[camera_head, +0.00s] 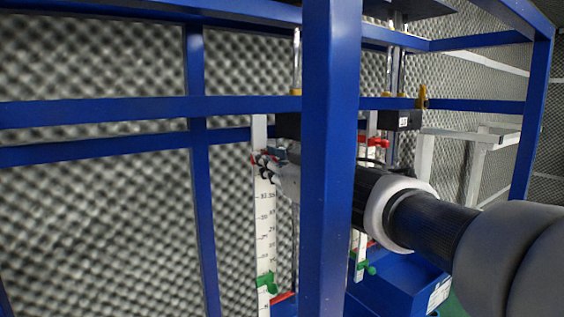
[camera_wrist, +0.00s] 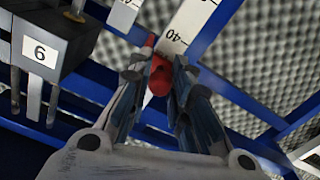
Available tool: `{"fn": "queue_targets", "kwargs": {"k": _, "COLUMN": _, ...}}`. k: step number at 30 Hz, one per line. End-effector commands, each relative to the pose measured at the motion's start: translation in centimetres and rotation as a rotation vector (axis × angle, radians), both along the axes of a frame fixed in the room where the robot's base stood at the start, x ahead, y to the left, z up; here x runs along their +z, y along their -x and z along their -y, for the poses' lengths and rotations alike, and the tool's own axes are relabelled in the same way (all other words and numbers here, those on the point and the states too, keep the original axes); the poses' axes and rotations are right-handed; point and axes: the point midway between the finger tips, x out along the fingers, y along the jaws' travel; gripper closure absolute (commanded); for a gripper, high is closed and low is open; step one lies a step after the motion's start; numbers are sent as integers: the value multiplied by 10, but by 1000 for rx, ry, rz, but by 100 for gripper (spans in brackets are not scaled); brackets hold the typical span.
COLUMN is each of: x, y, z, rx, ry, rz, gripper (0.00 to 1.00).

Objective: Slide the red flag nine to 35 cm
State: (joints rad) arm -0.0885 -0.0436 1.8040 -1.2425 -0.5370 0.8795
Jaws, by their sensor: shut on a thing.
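The red flag (camera_wrist: 160,76) sits on a white ruler (camera_wrist: 188,22) close to its 40 mark in the wrist view. My gripper (camera_wrist: 160,82) is shut on the flag, with its fingers on both sides. In the head view my gripper (camera_head: 268,166) is at the upper part of the left white ruler (camera_head: 265,215), and a little of the red flag (camera_head: 256,160) shows at its tips. A dark block (camera_wrist: 50,45) beside it carries a label that looks like 6, possibly an upside-down 9.
A green flag (camera_head: 266,283) sits low on the same ruler. A second ruler at right carries a red flag (camera_head: 374,142) and a green flag (camera_head: 366,268). A blue post (camera_head: 331,150) stands in front of my arm, and blue rails (camera_head: 100,110) run across.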

Motion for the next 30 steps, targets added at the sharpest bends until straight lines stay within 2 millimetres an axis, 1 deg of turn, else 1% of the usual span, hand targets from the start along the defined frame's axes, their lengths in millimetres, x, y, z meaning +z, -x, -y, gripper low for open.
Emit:
{"fn": "queue_targets", "kwargs": {"k": 8, "x": 0, "y": 0, "z": 0, "rx": 0, "ry": 0, "rz": 0, "gripper": 100}}
{"fn": "queue_targets", "kwargs": {"k": 11, "x": -6, "y": 0, "z": 0, "rx": 0, "ry": 0, "rz": 0, "gripper": 100}}
{"fn": "queue_targets", "kwargs": {"k": 14, "x": -24, "y": 0, "z": 0, "rx": 0, "ry": 0, "rz": -2, "gripper": 100}}
{"fn": "queue_targets", "kwargs": {"k": 18, "x": -60, "y": 0, "z": 0, "rx": 0, "ry": 1, "rz": -5, "gripper": 100}}
{"fn": "queue_targets", "kwargs": {"k": 22, "x": -85, "y": 0, "z": 0, "rx": 0, "ry": 1, "rz": -3, "gripper": 100}}
{"fn": "queue_targets", "kwargs": {"k": 24, "x": -94, "y": 0, "z": 0, "rx": 0, "ry": 0, "rz": -3, "gripper": 100}}
{"fn": "queue_targets", "kwargs": {"k": 26, "x": -99, "y": 0, "z": 0, "rx": 0, "ry": 0, "rz": -2, "gripper": 100}}
{"fn": "queue_targets", "kwargs": {"k": 30, "x": -102, "y": 0, "z": 0, "rx": 0, "ry": 1, "rz": -1, "gripper": 100}}
